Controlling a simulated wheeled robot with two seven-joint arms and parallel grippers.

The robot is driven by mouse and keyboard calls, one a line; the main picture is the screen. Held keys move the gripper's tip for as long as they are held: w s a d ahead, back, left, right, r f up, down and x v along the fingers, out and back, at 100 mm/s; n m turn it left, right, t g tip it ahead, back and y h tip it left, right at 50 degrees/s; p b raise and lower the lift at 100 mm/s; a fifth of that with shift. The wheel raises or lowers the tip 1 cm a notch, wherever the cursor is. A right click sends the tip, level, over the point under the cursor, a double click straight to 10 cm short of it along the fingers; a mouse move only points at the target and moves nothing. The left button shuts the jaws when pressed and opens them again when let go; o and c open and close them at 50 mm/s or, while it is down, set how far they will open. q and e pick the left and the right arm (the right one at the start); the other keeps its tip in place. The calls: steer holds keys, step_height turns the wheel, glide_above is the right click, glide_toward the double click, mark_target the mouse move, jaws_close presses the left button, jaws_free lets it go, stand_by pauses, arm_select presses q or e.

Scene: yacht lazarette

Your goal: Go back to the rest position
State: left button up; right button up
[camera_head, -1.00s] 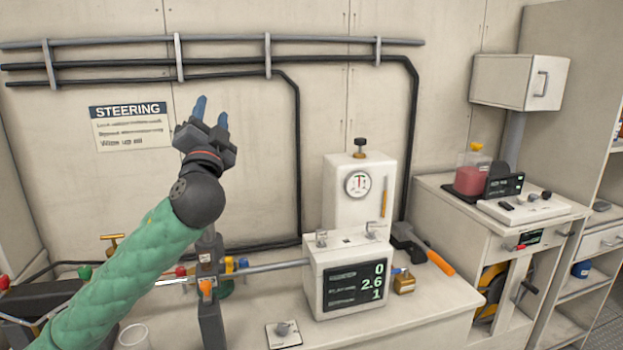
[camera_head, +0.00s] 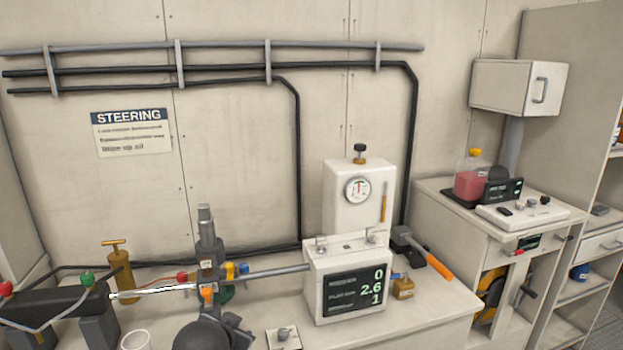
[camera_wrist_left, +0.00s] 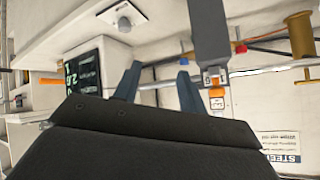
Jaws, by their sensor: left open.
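My left gripper (camera_wrist_left: 156,76) is open, its two blue fingers apart with nothing held between them in the left wrist view. In the head view my dark left wrist (camera_head: 212,335) shows at the bottom edge, in front of the bench; its fingertips cannot be made out there. My right gripper is in neither view.
A grey upright fitting (camera_head: 208,245) with a rod stands behind my wrist. The white display box (camera_head: 346,250) stands to the right. A brass pump (camera_head: 120,270) and a white cup (camera_head: 135,341) stand left.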

arm_select(q)
steer(key=s+d+f+n+g+p, duration=0.1)
steer(key=s+f+g, duration=0.3)
steer(key=s+f, duration=0.8)
steer(key=s+d+f+n+g+h+p, duration=0.1)
steer(key=s+f+g, duration=0.3)
steer(key=s+f, duration=0.9)
steer(key=s, duration=0.6)
steer(key=shift+s+d+n, duration=0.3)
steer(key=shift+s+d, duration=0.05)
steer(key=shift+d, duration=0.05)
